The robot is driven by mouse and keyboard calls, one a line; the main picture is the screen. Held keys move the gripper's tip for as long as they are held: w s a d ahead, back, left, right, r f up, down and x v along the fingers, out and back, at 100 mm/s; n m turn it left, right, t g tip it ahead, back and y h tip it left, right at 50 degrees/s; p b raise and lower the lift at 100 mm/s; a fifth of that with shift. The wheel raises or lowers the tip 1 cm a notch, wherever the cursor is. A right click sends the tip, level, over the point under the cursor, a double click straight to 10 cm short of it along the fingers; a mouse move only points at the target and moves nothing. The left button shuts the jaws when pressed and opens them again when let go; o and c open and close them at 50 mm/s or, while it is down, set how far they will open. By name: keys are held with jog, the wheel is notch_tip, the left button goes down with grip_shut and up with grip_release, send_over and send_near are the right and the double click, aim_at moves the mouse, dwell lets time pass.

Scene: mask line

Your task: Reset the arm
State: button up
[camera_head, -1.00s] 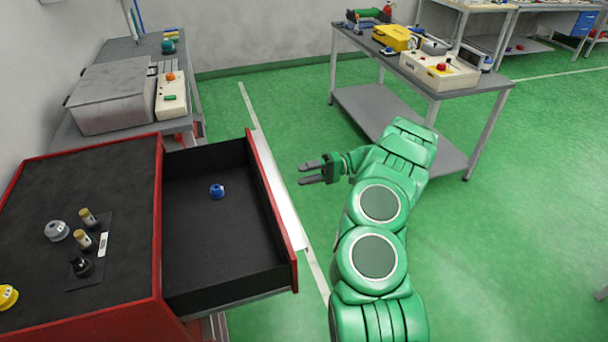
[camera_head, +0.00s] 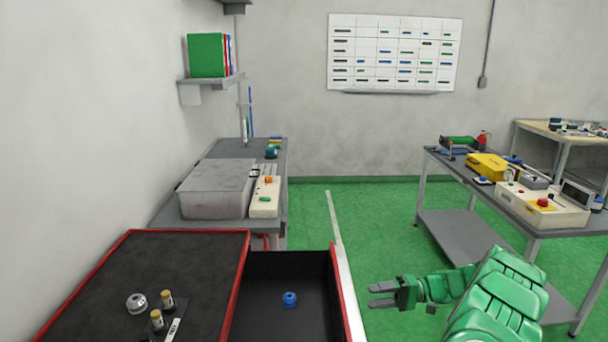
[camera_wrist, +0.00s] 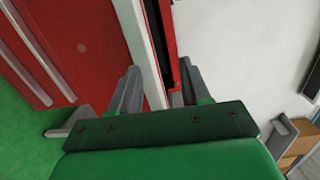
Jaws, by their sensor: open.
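My green arm reaches in from the lower right in the head view, and my gripper (camera_head: 383,294) hangs over the floor just right of the open drawer (camera_head: 347,300). Its two grey fingers point left, stand apart and hold nothing. In the wrist view my gripper (camera_wrist: 157,90) shows two spread fingers, with the red cabinet front (camera_wrist: 75,45) and the drawer's pale edge beyond them. A blue round part (camera_head: 290,299) lies inside the drawer.
The red-edged cabinet top (camera_head: 150,260) holds a silver round part (camera_head: 136,303) and small tan-capped bottles (camera_head: 167,299). A grey case (camera_head: 215,188) sits on the bench behind. A grey table (camera_head: 500,205) with equipment stands right. Green floor between is clear.

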jog(key=s+a+r+n+g+h, duration=0.1)
jog(key=s+a+r+g+h, duration=0.2)
jog(key=s+a+r, duration=0.55)
jog(key=s+a+r+g+h, duration=0.2)
jog(key=s+a+r+h, duration=0.3)
jog(key=s+a+r, duration=0.45)
jog(key=s+d+t+h, duration=0.2)
jog(key=s+d+h, duration=0.2)
jog(key=s, duration=0.9)
jog(key=s+d+f+m+t+h, duration=0.1)
jog(key=s+d+h, duration=0.4)
jog(key=s, duration=0.8)
jog(key=shift+s+d+t+h, duration=0.15)
jog(key=shift+d+t+h, duration=0.15)
jog(key=shift+d+t, duration=0.35)
